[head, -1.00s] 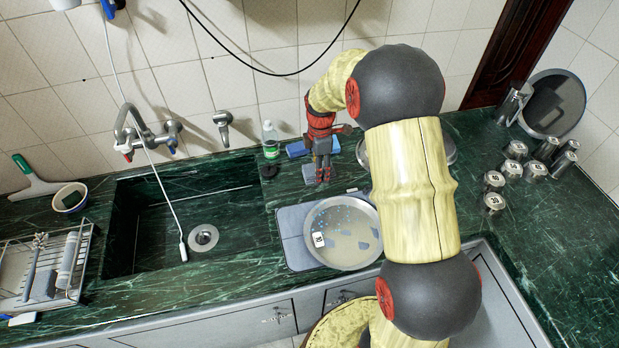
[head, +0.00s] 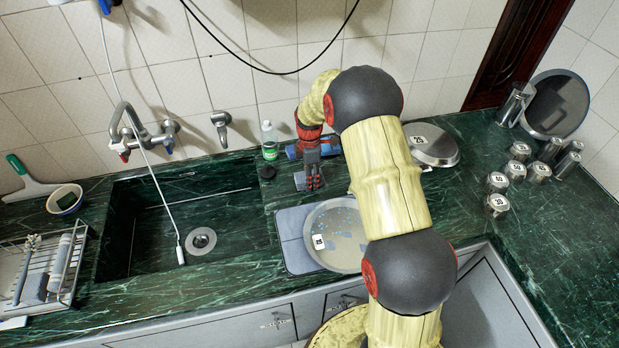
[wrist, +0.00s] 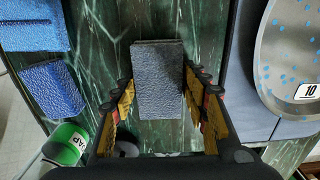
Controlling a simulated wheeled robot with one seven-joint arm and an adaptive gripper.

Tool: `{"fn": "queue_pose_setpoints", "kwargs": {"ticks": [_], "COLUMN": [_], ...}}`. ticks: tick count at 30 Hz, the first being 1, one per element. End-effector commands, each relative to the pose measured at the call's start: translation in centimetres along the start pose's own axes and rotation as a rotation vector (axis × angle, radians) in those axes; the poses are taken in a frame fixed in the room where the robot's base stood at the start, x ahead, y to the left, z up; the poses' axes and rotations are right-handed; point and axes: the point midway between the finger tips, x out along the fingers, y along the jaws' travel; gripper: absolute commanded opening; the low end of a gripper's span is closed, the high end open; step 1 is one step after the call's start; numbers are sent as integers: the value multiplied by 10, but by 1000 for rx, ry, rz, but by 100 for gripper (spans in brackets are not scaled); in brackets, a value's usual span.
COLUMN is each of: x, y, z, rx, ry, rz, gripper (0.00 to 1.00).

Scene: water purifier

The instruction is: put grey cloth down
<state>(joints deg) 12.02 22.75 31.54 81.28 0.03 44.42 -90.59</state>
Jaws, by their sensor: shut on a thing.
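The grey cloth (wrist: 158,85) is a small textured blue-grey block between the fingers of my gripper (wrist: 158,98) in the wrist view. My gripper is shut on it, with a finger along each long side. In the head view my gripper (head: 314,186) points down over the green counter, left of the arm and behind the grey board. The cloth (head: 300,181) shows there beside the fingertips, partly hidden by them. I cannot tell whether the cloth touches the counter.
Blue cloths (wrist: 50,87) and a green-labelled bottle (head: 269,140) are close by, toward the wall. A round pan (head: 338,235) rests on the grey board (head: 290,222) in front. The sink (head: 150,220) is to the left. Several metal weights (head: 498,205) stand right.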

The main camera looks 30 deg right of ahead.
Motion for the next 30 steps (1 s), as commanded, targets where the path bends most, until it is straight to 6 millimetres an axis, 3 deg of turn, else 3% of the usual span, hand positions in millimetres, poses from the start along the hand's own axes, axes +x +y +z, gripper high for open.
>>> {"fn": "queue_pose_setpoints", "kwargs": {"ticks": [5, 6, 15, 25, 30], "x": [3, 3, 3, 1, -17], "y": [0, 0, 0, 0, 0], "z": [0, 0, 0, 0, 0], "rx": [0, 0, 0, 0, 0], "ry": [0, 0, 0, 0, 0], "rz": [-1, -1, -1, 0, 2], "gripper": [17, 45, 62, 63, 63]}}
